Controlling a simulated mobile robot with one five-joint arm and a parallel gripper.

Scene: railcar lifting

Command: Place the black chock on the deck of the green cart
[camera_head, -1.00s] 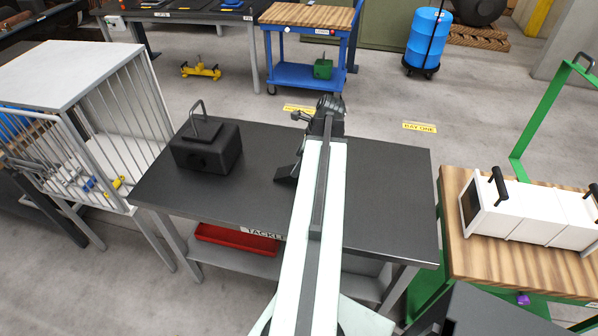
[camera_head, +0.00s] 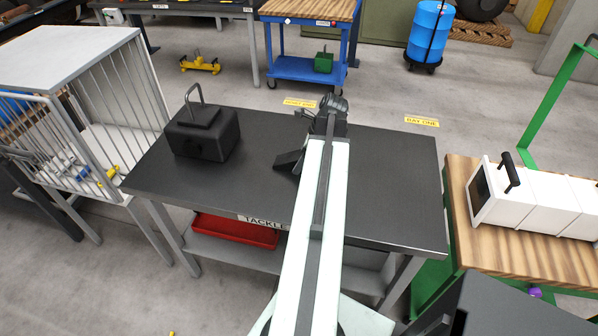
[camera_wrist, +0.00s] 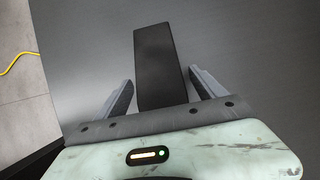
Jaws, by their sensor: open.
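The black chock (camera_head: 289,160) is a dark wedge on the black table, just left of my arm's end in the head view. In the wrist view the chock (camera_wrist: 158,60) is a long dark block lying between the two fingers of my gripper (camera_wrist: 160,83). The fingers are apart, one on each side, with gaps to the chock. My gripper is partly hidden by my arm in the head view. The green cart (camera_head: 432,285) stands to the right of the table, with a wooden deck (camera_head: 505,250) and green upright handle.
A black block with a handle (camera_head: 203,135) sits on the table's left. A barred cage (camera_head: 85,130) stands left. A red bin (camera_head: 235,231) is on the lower shelf.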

